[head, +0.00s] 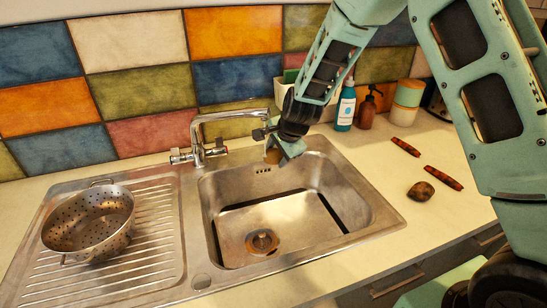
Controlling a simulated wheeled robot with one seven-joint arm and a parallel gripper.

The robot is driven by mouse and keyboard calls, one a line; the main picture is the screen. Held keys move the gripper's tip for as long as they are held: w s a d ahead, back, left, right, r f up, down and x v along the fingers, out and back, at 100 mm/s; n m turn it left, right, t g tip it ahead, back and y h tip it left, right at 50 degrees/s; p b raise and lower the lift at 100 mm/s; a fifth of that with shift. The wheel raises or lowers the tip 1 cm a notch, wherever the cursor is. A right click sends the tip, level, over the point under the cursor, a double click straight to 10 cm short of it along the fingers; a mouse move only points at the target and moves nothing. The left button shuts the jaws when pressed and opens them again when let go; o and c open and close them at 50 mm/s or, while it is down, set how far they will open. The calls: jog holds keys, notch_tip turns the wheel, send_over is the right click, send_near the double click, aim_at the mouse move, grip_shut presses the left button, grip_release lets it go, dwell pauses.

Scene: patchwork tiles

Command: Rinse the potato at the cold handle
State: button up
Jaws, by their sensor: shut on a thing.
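My gripper (283,148) is over the back of the steel sink basin (310,213), just below and beside the tap's spout (240,115). It is shut on a small tan-brown thing, which looks like the potato (272,156); the fingers and wrist hide much of it. The mixer tap has a left handle (178,157) and a right handle (219,150). I cannot make out which is the cold one. No water stream shows. The drain (262,242) is bare.
A steel colander (88,225) stands on the ribbed drainboard (155,225). A dark brown lump (421,191) and two reddish-brown sticks (406,147) lie on the right counter. A blue bottle (346,105), an amber dispenser (367,108) and a jar (405,105) stand behind.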

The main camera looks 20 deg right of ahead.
jog(key=shift+d, duration=0.2)
jog(key=s+d+b, duration=0.1)
jog(key=s+b, duration=0.2)
jog(key=s, duration=0.4)
jog(key=shift+s+d+b, duration=0.35)
dwell(0.3)
dwell(1.2)
jog(key=s+d+r+p, duration=0.1)
jog(key=s+r, duration=0.3)
jog(key=s, duration=0.1)
dwell(0.4)
jog(key=shift+d, duration=0.1)
dwell(0.6)
